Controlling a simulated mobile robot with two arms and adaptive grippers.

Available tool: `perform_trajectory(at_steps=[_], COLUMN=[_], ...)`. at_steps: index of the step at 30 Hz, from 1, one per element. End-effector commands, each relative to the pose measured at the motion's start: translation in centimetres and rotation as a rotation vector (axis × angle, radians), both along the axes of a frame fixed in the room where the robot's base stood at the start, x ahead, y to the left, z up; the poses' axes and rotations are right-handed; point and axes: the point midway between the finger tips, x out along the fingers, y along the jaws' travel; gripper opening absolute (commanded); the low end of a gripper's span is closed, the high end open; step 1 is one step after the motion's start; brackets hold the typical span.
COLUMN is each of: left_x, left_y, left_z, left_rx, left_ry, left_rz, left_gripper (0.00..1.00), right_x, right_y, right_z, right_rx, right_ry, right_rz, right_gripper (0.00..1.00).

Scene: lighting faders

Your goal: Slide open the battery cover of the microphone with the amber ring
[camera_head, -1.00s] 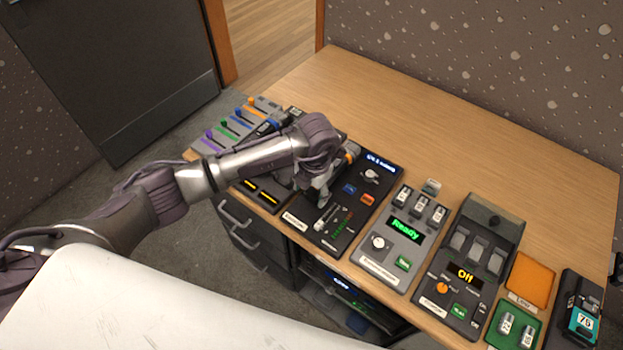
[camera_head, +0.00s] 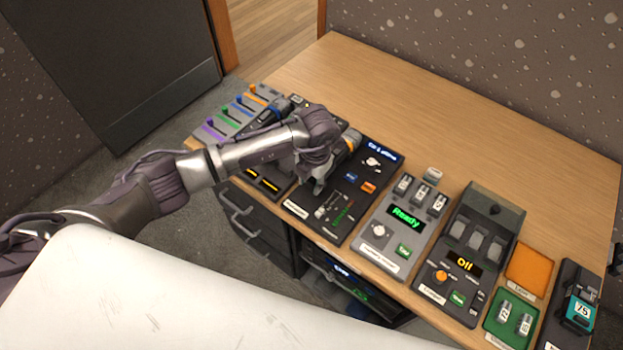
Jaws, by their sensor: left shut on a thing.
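My left gripper (camera_head: 317,184) reaches in from the left and points down over the dark console (camera_head: 376,206) with a small blue-lit display. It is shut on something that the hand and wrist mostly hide. An amber band (camera_head: 351,142), seemingly the ring of the microphone, shows just behind and right of the wrist. The rest of that microphone and its battery cover are hidden, so I cannot tell how far the cover is open. My right gripper is not in view.
A dark piece with a blue band (camera_head: 268,116) lies left of the wrist, beside coloured faders (camera_head: 222,117). To the right are a grey "Ready" console (camera_head: 387,255), an "Off" console (camera_head: 440,297), an orange pad (camera_head: 529,269) and a green tray (camera_head: 495,333). The table's back (camera_head: 420,110) is clear.

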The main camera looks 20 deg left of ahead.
Motion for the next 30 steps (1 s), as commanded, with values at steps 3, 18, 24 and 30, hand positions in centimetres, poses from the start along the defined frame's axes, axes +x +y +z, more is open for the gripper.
perform_trajectory(at_steps=[3, 18, 24, 30], left_x=[-0.4, -2.1, -2.8, -3.5], left_y=[0.3, 0.8, 1.0, 1.3], left_z=[0.1, 0.1, 0.1, 0.1], left_rx=[0.003, 0.000, 0.000, 0.002], left_ry=[0.001, 0.000, 0.001, 0.002], left_rz=[0.001, 0.000, 0.001, 0.000], left_gripper=[0.04, 0.04, 0.04, 0.04], right_x=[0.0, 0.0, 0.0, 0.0], right_y=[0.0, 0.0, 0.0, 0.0], right_z=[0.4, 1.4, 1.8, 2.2], right_rx=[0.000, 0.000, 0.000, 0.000], right_ry=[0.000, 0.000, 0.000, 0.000], right_rz=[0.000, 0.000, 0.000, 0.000], right_gripper=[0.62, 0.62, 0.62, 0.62])
